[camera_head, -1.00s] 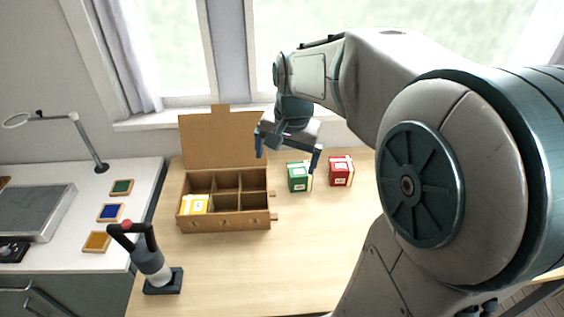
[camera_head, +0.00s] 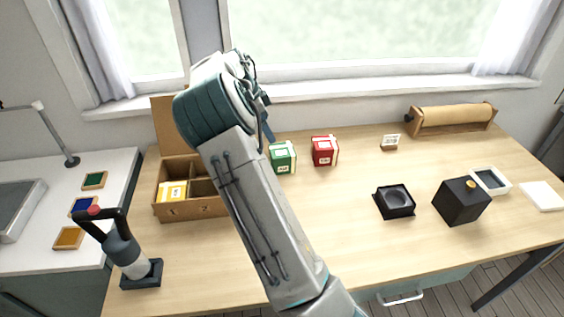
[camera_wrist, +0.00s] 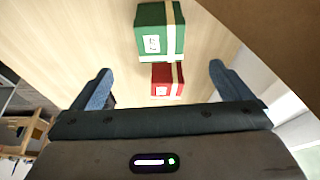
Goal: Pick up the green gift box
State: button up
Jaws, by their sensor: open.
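The green gift box (camera_head: 283,157) stands on the wooden table, right of the compartment box, with a pale ribbon and a white label. In the wrist view the green gift box (camera_wrist: 157,32) is at the top middle, beyond the fingertips and apart from them. My gripper (camera_wrist: 160,85) is open and empty, its two blue fingers spread wide. In the head view my arm hides most of the gripper; only a blue finger shows near the green box. A red gift box (camera_head: 324,151) stands to its right, and also shows in the wrist view (camera_wrist: 167,80).
A cardboard compartment box (camera_head: 193,207) with a raised lid holds a yellow gift box (camera_head: 173,191); my arm hides part of it. A black cube (camera_head: 461,201), a black tray (camera_head: 394,202) and a paper roll (camera_head: 452,118) stand to the right. The table's middle is clear.

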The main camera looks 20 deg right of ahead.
aim_at(280, 150)
jog(key=x, duration=0.9)
jog(key=shift+w+p, duration=0.2)
jog(key=shift+p, duration=0.1)
jog(key=shift+s+p+x, duration=0.2)
jog(key=shift+p+x, duration=0.45)
jog(key=shift+x, duration=2)
jog(key=c, duration=1.2)
jog(key=shift+r, duration=0.1)
jog(key=shift+c, duration=0.2)
